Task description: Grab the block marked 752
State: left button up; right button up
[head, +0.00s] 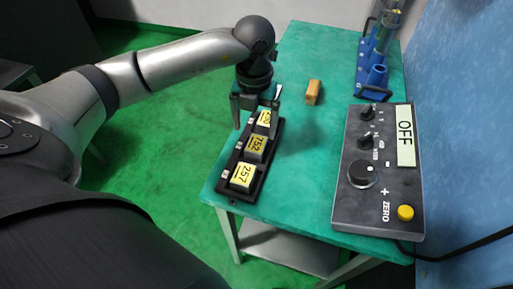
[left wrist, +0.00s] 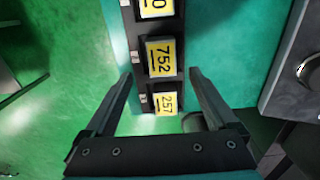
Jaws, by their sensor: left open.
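The block marked 752 (head: 257,146) is a dark block with a yellow label, in the middle slot of a black rack (head: 239,190) on the green table. In the left wrist view the block (left wrist: 161,57) lies ahead, between the lines of the two fingers. My left gripper (head: 257,108) is open and empty. In the head view it hangs over the rack's far end, above the far block. In the left wrist view its fingertips (left wrist: 161,74) are spread wider than the block. I cannot tell its exact height above the block. My right gripper is not in view.
The block marked 257 (head: 243,176) sits in the near slot. A far block (head: 264,119) is partly hidden by the gripper. An orange-brown block (head: 313,92), a control box (head: 378,180) marked OFF and a blue holder (head: 374,83) stand on the table (head: 300,160).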

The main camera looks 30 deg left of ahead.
aim_at(256, 143)
pick_arm(q)
jog(key=shift+w+d+f+b, duration=0.1)
jog(key=shift+f+b, duration=0.05)
jog(key=shift+f, duration=1.4)
jog(key=shift+w+f+b, duration=0.1)
jog(key=shift+f+b, duration=0.05)
jog(key=shift+f, duration=1.4)
jog(key=shift+c, duration=0.2)
grip_shut()
jog(key=shift+r, duration=0.1)
